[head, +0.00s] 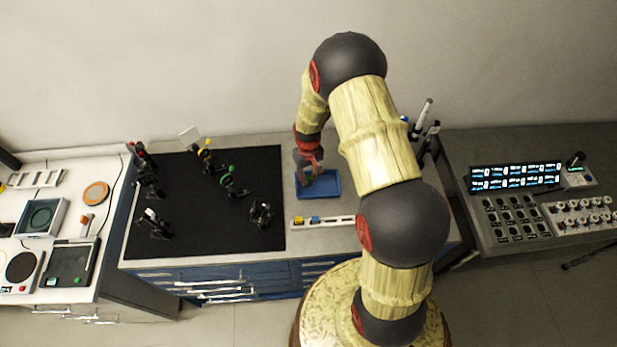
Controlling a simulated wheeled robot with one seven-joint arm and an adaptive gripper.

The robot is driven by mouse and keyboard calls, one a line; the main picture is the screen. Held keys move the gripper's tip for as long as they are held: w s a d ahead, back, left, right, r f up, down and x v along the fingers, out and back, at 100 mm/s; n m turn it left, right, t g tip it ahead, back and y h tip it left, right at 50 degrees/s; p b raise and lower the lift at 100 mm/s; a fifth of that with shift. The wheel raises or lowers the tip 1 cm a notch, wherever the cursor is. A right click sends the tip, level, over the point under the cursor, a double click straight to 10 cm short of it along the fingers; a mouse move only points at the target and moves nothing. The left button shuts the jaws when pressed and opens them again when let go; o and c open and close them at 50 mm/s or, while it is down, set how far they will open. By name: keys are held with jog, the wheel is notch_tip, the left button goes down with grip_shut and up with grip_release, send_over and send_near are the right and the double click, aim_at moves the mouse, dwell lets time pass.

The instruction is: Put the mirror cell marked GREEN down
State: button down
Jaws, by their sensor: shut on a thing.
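My gripper (308,166) is low over the blue tray (331,190), at the tray's back left part. It is shut on a small piece, taken to be the mirror cell marked GREEN, which is mostly hidden by the fingers. Its green mark cannot be made out, and I cannot tell whether it touches the tray floor. A mount with a green ring (227,180) stands on the black board (190,235), left of the tray and apart from my gripper.
Other mounts stand on the board, including a yellow one (206,153) and a dark one (261,213). A white strip with small coloured pieces (322,222) lies just in front of the tray. Dark upright posts (428,140) stand behind my arm.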

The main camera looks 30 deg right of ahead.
jog(key=shift+f, duration=0.15)
jog(key=c, duration=2.1)
grip_release()
jog(key=shift+f, duration=0.1)
jog(key=o, duration=0.4)
jog(key=shift+o, duration=0.6)
